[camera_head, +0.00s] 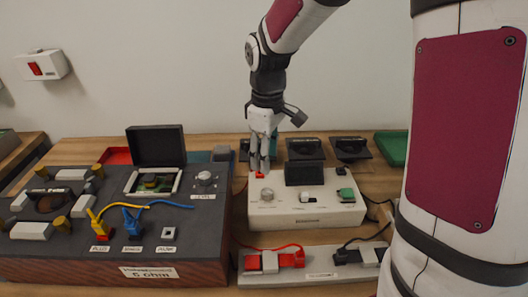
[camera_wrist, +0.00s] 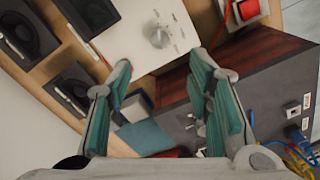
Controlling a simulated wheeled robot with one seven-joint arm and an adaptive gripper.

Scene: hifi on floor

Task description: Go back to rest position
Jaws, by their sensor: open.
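My gripper (camera_head: 259,168) points down over the back left corner of the white box (camera_head: 305,216) on the table. In the wrist view my gripper (camera_wrist: 165,68) has its two teal-padded fingers spread apart with nothing between them. A red part (camera_head: 259,174) on the white box shows right by the fingertips in the head view; I cannot tell whether they touch it. The box's round knob (camera_head: 267,194) is just in front of the gripper and also shows beyond the fingertips in the wrist view (camera_wrist: 159,38).
A dark panel (camera_head: 120,215) with knobs and yellow and blue cables stands at the left, its black lid (camera_head: 156,145) raised. Black parts (camera_head: 305,148) stand behind the white box. A strip with a red connector (camera_head: 292,259) lies in front. The space above the table is mostly free.

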